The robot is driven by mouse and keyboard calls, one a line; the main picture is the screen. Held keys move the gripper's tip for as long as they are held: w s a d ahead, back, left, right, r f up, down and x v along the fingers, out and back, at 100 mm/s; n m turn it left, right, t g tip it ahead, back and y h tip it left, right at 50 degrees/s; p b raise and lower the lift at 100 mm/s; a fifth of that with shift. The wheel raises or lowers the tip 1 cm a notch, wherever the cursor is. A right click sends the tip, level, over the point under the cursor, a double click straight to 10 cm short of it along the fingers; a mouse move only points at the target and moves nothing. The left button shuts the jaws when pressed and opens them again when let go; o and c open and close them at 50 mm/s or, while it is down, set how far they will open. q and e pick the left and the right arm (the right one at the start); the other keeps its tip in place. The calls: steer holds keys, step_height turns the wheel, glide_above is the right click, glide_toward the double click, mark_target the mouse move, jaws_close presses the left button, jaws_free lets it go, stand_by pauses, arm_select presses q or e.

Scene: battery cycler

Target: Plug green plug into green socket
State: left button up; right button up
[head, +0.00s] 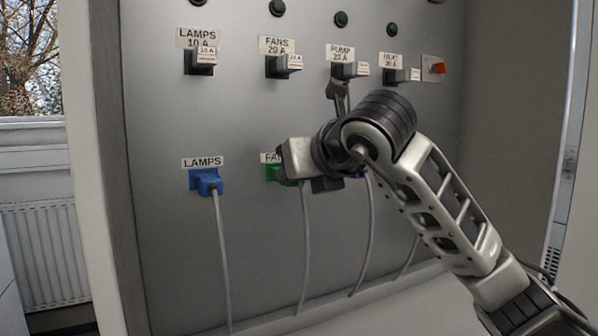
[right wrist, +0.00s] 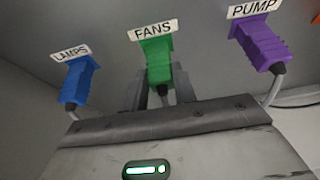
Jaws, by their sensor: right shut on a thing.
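The green plug (right wrist: 158,68) stands at the panel under the FANS label in the right wrist view, its cable end toward me. The green socket (right wrist: 155,43) is at its far end, mostly covered by the plug; I cannot tell whether the plug is fully seated. In the head view only a bit of green (head: 272,173) shows left of my gripper. My right gripper (right wrist: 157,88) is shut on the green plug, a dark finger on each side of it. It also shows in the head view (head: 288,170). My left gripper is not in view.
A blue plug (head: 208,181) sits under the LAMPS label to the left. A purple plug (right wrist: 262,45) sits under the PUMP label to the right. Grey cables hang below. Black breakers (head: 200,62) line the panel (head: 160,120) above. Free panel lies between the rows.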

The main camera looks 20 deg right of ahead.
steer(key=o, duration=1)
steer(key=shift+s, duration=0.1)
